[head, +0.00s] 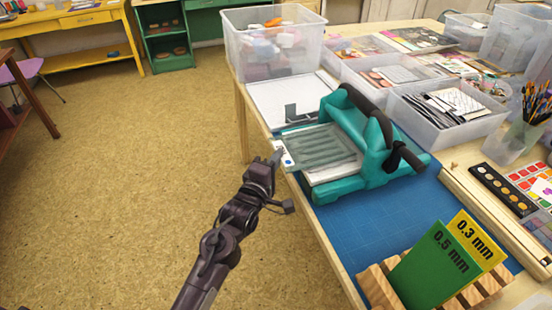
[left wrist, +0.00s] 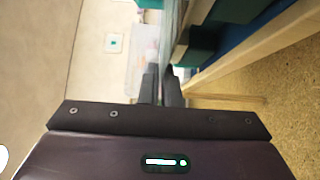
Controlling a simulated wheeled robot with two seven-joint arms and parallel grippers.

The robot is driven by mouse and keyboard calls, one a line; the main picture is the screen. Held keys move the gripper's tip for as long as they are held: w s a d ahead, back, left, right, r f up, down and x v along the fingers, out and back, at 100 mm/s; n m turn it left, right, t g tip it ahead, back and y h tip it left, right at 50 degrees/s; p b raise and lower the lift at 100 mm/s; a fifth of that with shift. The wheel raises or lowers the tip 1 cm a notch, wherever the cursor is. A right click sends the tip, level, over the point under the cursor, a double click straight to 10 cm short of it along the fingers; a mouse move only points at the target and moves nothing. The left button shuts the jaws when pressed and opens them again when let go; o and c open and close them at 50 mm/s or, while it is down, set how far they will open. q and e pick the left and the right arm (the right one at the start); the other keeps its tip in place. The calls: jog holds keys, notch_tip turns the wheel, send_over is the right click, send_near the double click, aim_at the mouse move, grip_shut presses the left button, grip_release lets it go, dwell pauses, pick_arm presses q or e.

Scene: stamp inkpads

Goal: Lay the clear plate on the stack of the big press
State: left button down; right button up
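The big press (head: 378,150) is teal with a dark handle and stands on the table's blue mat. A clear, grey-green tinted plate (head: 322,147) lies flat at its left side, over the press's pale bed; I cannot tell whether it rests fully on the stack. My left gripper (head: 277,156) is at the plate's left edge, beside a white tab with a blue dot (head: 288,160). In the left wrist view, my left gripper's fingers (left wrist: 161,88) are close together, seemingly on the plate's thin edge (left wrist: 172,35). My right gripper is out of view.
A white board with a dark grey piece (head: 285,98) lies behind the plate. A clear bin (head: 272,45) and paper trays (head: 447,108) stand farther back. A wooden rack (head: 380,288) with green and yellow cards is in front. Blue mat (head: 358,225) is bare before the press.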

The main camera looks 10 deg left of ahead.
pick_arm(q)
jog(key=shift+f, duration=0.2)
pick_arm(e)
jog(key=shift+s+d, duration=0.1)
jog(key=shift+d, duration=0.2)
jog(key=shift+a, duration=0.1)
pick_arm(q)
jog(key=c, duration=1.6)
grip_release()
jog(key=shift+o, duration=0.2)
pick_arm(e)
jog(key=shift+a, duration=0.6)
